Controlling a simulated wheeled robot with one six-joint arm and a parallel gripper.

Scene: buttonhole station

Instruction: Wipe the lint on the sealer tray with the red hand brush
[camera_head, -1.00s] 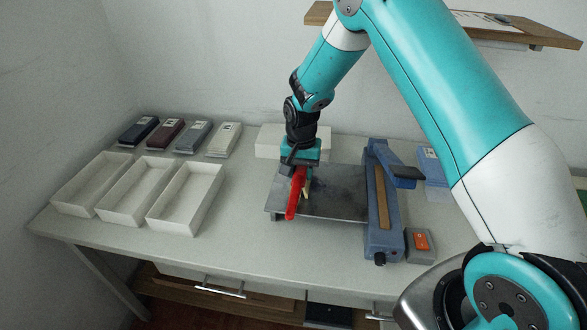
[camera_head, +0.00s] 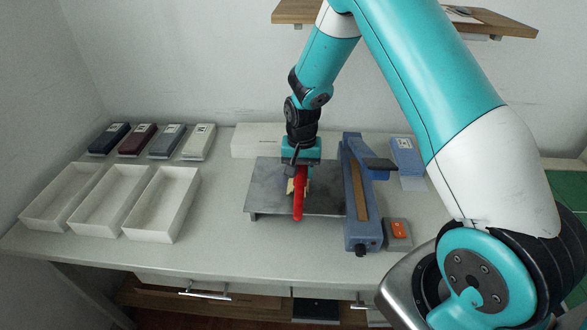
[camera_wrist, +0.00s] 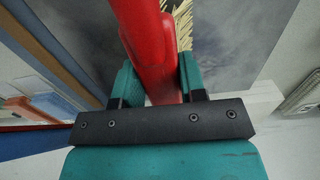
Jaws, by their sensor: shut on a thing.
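The red hand brush (camera_head: 299,194) is in my gripper (camera_head: 300,166), which is shut on its handle. The brush is over the middle of the dark grey sealer tray (camera_head: 267,192). The wrist view shows the red handle (camera_wrist: 150,50) between the teal fingers (camera_wrist: 160,82), with pale bristles (camera_wrist: 183,22) beside it facing the tray. I cannot tell whether the bristles touch the tray. Lint is not distinguishable on the tray; the brush and gripper hide part of its surface. The blue sealer (camera_head: 357,215) stands along the tray's right side.
Several open white boxes (camera_head: 161,205) stand at the left, with several small coloured packs (camera_head: 198,142) behind them. A white block (camera_head: 257,141) is behind the tray. A grey box with an orange switch (camera_head: 398,230) sits right of the sealer. A wooden shelf (camera_head: 480,22) hangs above.

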